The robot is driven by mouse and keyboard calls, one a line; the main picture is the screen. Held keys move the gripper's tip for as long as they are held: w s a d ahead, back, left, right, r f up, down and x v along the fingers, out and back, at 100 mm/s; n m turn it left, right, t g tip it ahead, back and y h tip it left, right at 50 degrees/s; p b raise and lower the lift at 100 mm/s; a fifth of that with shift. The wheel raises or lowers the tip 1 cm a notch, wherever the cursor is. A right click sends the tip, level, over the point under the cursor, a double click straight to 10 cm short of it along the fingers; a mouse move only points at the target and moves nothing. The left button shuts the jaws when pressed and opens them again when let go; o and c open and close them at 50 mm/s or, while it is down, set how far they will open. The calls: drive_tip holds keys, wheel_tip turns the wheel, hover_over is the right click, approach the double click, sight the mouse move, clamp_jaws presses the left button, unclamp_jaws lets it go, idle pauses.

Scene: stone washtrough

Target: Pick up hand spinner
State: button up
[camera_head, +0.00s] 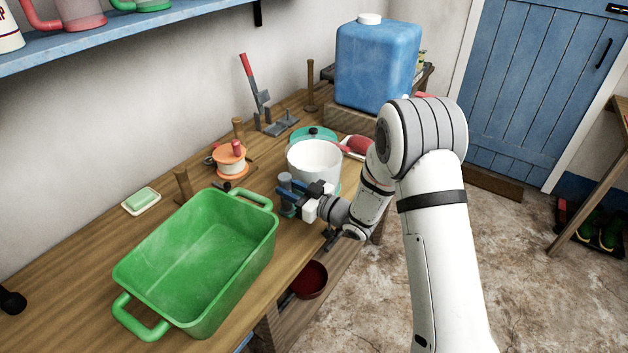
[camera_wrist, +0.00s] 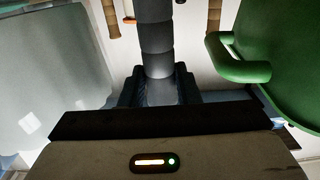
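No part is clearly marked as the hand spinner. A grey upright cylinder (camera_head: 285,179) stands between the blue-padded fingers of my gripper (camera_head: 290,199), at the front edge of the bench between the green basin and the white pot. In the wrist view the dark ringed cylinder (camera_wrist: 155,40) lies between the two fingers of my gripper (camera_wrist: 160,90). The fingers flank it closely on both sides; whether they press on it I cannot tell. Its lower end is hidden in the head view. An orange and white reel (camera_head: 230,158) with a red knob sits farther back.
The green basin (camera_head: 262,208) stands just left of my gripper, its handle (camera_wrist: 240,70) close in the wrist view. The white pot (camera_head: 315,157) is close on the other side. Wooden posts, a soap dish (camera_head: 141,201) and a blue canister (camera_head: 377,65) stand farther off.

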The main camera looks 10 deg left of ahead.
clamp_jaws()
drive_tip(key=shift+r, duration=0.1)
